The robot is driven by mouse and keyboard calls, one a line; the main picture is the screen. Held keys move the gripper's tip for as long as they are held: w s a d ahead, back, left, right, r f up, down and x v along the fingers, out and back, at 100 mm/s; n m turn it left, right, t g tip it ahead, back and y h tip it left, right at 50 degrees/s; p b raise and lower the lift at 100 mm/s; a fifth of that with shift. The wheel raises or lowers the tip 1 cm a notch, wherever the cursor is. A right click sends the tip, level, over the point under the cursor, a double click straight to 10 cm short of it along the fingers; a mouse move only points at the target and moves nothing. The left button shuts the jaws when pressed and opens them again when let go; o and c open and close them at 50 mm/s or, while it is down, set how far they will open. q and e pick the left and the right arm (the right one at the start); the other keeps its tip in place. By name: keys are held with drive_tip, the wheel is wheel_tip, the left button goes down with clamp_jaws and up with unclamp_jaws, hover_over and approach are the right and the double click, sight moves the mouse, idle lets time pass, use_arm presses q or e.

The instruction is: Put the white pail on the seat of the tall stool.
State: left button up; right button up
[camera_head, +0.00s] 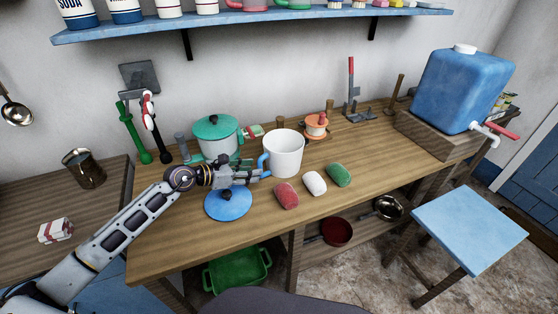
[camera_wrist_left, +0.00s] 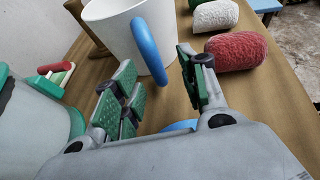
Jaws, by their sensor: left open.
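The white pail (camera_head: 285,156) stands upright on the wooden table, with a blue handle on its left side. The tall stool's light blue seat (camera_head: 468,227) is at the right, apart from the table, and is bare. My left gripper (camera_head: 258,174) is beside the pail's handle in the head view. In the left wrist view my left gripper (camera_wrist_left: 160,95) is open, and the blue handle (camera_wrist_left: 147,50) of the pail (camera_wrist_left: 112,25) lies ahead between its green-padded fingers. I cannot tell whether they touch it. My right gripper is not in view.
Red (camera_head: 286,196), white (camera_head: 315,183) and green (camera_head: 338,175) rolls lie before the pail. A green pot (camera_head: 216,137) stands behind my left gripper, and a blue lid (camera_head: 228,205) lies below it. A blue water tank (camera_head: 461,90) stands at the table's right end.

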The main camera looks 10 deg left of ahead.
sight(278, 157)
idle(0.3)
use_arm(q)
drive_tip(key=shift+a+x, duration=0.2)
drive_tip(key=shift+x, duration=2.55)
drive_tip(key=shift+w+a, duration=0.1)
drive_tip(key=shift+a, duration=0.05)
clamp_jaws()
